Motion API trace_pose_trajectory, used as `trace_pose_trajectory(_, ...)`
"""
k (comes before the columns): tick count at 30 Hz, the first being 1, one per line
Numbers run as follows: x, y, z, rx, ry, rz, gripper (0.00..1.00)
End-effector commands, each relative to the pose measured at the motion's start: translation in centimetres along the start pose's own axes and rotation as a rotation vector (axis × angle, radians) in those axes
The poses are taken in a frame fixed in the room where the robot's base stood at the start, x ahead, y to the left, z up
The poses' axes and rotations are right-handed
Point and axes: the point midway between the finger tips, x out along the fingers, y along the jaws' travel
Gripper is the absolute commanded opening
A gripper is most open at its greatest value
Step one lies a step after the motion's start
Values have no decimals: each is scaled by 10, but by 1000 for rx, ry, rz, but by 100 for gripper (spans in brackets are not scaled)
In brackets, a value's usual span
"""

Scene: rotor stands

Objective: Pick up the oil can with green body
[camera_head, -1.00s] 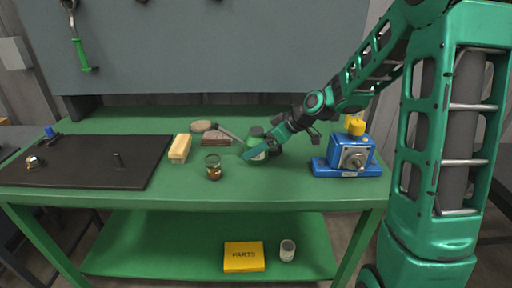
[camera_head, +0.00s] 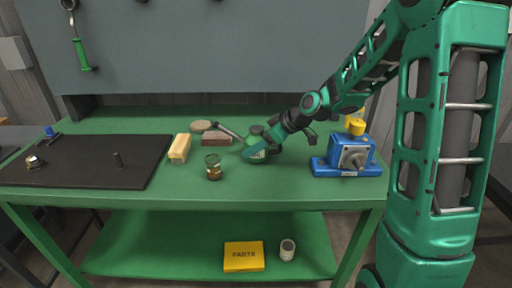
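The oil can with green body (camera_head: 254,148) stands on the green workbench, right of the brick-like blocks. It has a dark top and a thin grey spout (camera_head: 230,132) pointing up and left. My gripper (camera_head: 262,151) is at the can's right side, low over the bench, and partly overlaps it in the picture. The green of the fingers blends with the can, so I cannot tell whether they touch it or are closed around it.
A glass jar (camera_head: 213,168) stands close in front-left. A yellow block (camera_head: 180,148), a brown block (camera_head: 216,138) and a round tan disc (camera_head: 201,126) lie left. A blue machine (camera_head: 347,158) stands right. A black mat (camera_head: 85,163) covers the bench's left.

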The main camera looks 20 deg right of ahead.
Motion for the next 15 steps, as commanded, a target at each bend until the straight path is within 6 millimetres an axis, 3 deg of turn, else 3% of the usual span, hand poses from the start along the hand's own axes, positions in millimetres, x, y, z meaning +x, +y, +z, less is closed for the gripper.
trace_pose_trajectory(8,-29,1,-30,-6,3,5,30)
trace_pose_trajectory(15,-38,-54,-63,-6,2,0,30)
